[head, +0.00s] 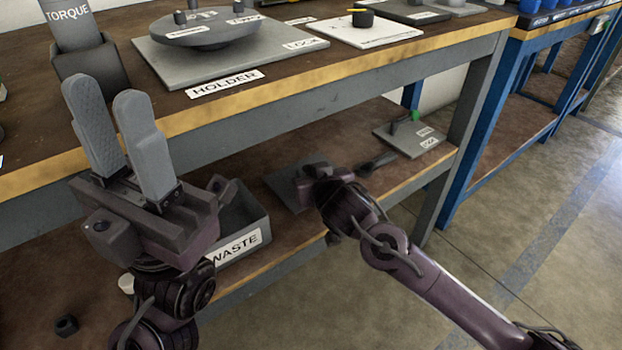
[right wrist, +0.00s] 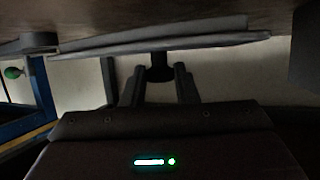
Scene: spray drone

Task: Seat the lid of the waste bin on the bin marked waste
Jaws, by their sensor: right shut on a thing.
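The grey waste bin (head: 262,208) stands on the lower shelf, its white WASTE label facing me. Its left part is hidden behind my left gripper. A flat grey lid (head: 285,187) is right of the bin, partly hidden by my right gripper (head: 318,172). In the right wrist view, the right gripper (right wrist: 159,72) is shut on the dark knob (right wrist: 160,60) of the lid (right wrist: 165,44). The lid is level and close to the shelf surface; I cannot tell whether it touches. My left gripper (head: 103,92) is open and empty, fingers up, in front of the bin.
The upper bench top (head: 240,92) overhangs the lower shelf (head: 360,125). A labelled plate with a green part (head: 412,140) and a dark tool (head: 378,161) lie right of the lid. A dark nut (head: 66,325) and a white round piece (head: 126,283) lie at left.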

